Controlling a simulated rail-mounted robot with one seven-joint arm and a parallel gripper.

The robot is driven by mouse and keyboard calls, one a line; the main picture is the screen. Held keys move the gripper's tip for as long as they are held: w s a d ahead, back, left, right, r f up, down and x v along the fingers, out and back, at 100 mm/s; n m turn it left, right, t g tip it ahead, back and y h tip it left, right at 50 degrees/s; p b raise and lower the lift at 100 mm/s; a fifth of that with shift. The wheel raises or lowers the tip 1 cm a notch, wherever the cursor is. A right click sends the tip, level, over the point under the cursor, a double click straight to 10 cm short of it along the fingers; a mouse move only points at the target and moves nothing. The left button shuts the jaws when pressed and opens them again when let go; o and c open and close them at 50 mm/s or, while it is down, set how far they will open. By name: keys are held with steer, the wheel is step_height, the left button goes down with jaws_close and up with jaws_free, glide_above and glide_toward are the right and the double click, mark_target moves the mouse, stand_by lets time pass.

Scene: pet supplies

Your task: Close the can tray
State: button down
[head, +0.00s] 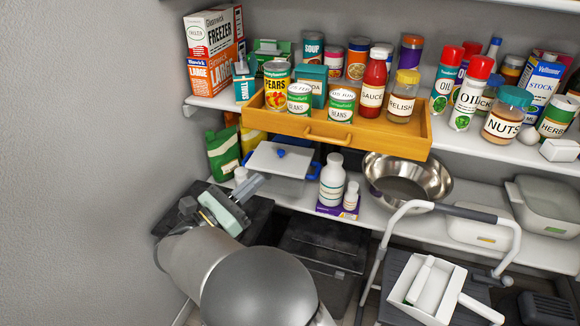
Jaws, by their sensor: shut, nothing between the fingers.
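The can tray (400,143) is a yellow-orange wooden tray on the upper shelf, pulled out past the shelf's front edge. A handle (328,136) is on its front. It holds a pears can (276,88), two beans cans, including one at its front middle (341,107), a red sauce bottle (373,85) and a relish jar (402,98). Other containers stand behind, and I cannot tell which of them are inside. My gripper (256,183) is shut and empty, below and left of the tray, apart from it.
A white-lidded blue container (280,160), white bottles (332,182) and a steel bowl (408,180) fill the lower shelf. Oil bottles (468,105) and a nuts jar (507,118) stand right of the tray. A step stool (440,209) is at front right. A grey wall bounds the left.

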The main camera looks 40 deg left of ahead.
steer(key=x, duration=1.3)
steer(key=shift+w, duration=0.4)
steer(key=shift+d+r, duration=0.1)
